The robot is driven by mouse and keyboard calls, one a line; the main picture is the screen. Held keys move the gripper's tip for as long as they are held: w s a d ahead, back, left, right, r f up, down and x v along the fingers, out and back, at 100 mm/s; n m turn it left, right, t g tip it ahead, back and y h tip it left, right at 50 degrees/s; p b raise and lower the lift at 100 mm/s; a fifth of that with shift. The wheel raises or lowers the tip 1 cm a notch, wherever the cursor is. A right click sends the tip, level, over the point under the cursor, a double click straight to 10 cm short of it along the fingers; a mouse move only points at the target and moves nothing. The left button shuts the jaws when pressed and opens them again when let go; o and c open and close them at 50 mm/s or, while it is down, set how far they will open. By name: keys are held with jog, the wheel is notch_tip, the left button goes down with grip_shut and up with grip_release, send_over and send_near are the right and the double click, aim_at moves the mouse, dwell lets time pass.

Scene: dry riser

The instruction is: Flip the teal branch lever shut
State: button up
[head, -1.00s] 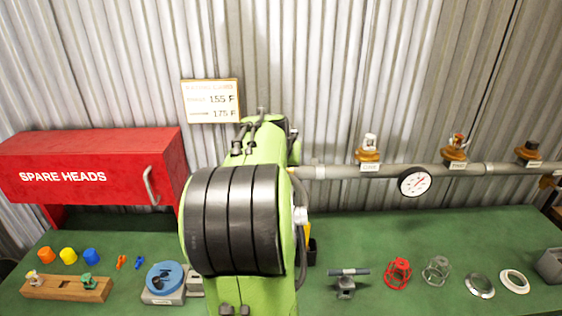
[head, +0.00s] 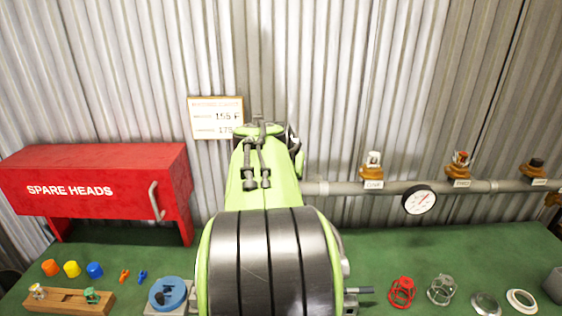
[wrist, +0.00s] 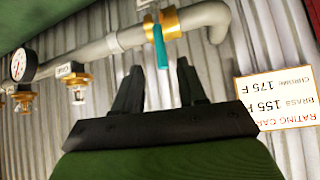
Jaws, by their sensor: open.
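The teal branch lever (wrist: 161,47) shows in the wrist view, on a brass valve (wrist: 168,22) set in the grey pipe (wrist: 130,38). The lever sticks out from the valve, across the line of the pipe, towards my fingers. My gripper (wrist: 160,66) is open, with its two dark fingers apart. The lever's free end appears between the fingertips in the picture; I cannot tell whether anything touches. In the head view my green arm hides the lever and my gripper.
A dial gauge (head: 420,199) and several brass sprinkler heads, one tagged (head: 373,172), sit along the pipe to the right. A rating card (head: 216,118) hangs on the corrugated wall. A red spare heads cabinet (head: 100,180) stands left. Small parts lie on the green bench (head: 450,246).

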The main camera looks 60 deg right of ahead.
jog(key=p+v, duration=0.2)
jog(key=v, duration=0.7)
jog(key=shift+a+r, duration=0.15)
jog(key=shift+r, duration=0.05)
